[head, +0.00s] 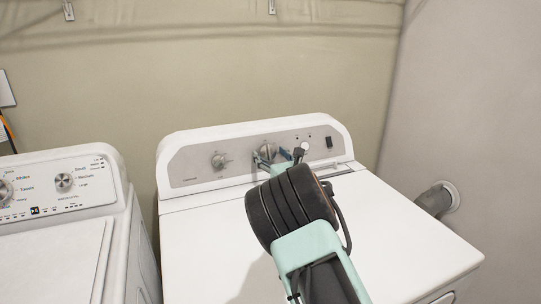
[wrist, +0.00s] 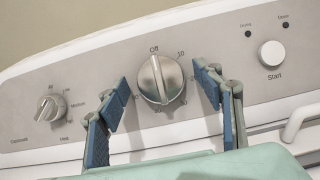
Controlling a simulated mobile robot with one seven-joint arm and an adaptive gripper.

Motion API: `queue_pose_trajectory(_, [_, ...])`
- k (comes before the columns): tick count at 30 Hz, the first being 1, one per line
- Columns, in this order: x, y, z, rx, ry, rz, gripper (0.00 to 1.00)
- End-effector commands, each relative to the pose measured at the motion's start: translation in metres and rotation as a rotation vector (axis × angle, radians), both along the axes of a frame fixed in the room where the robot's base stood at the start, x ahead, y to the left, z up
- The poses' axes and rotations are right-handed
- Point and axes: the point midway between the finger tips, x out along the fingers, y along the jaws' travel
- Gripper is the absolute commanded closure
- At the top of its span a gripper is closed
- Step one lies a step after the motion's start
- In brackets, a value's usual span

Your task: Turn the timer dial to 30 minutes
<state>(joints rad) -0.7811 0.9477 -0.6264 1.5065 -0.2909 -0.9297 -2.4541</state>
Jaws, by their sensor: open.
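The timer dial (wrist: 161,80) is a round silver knob with a raised grip bar on the dryer's grey control panel. "Off" is printed above it and minute marks run around it, with 10 at the upper right; the lower marks are hard to read. The grip bar stands nearly vertical, its top end close to "Off". In the head view the dial (head: 266,150) is partly covered by my gripper. My gripper (wrist: 163,92) is open, its two blue finger pads on the left and right of the dial, with visible gaps to it in the wrist view.
A smaller selector knob (wrist: 50,108) is left of the dial, and a round Start button (wrist: 271,54) is to the right. A dark switch (head: 329,142) is farther right on the panel. A washer (head: 70,215) stands at the left. The dryer's white top (head: 395,225) is clear.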

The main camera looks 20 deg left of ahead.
Motion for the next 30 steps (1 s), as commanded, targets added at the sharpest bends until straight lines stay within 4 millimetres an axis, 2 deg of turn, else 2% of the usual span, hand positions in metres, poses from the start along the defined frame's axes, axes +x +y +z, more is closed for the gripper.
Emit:
queue_pose_trajectory(6, [0.0001, 0.0001, -0.0001, 0.000, 0.000, 0.000, 0.39])
queue_pose_trajectory(18, [-0.0001, 0.0001, 0.0001, 0.000, 0.000, 0.000, 0.81])
queue_pose_trajectory(30, [-0.0011, 0.0018, -0.0036, 0.071, 0.050, -0.040, 0.81])
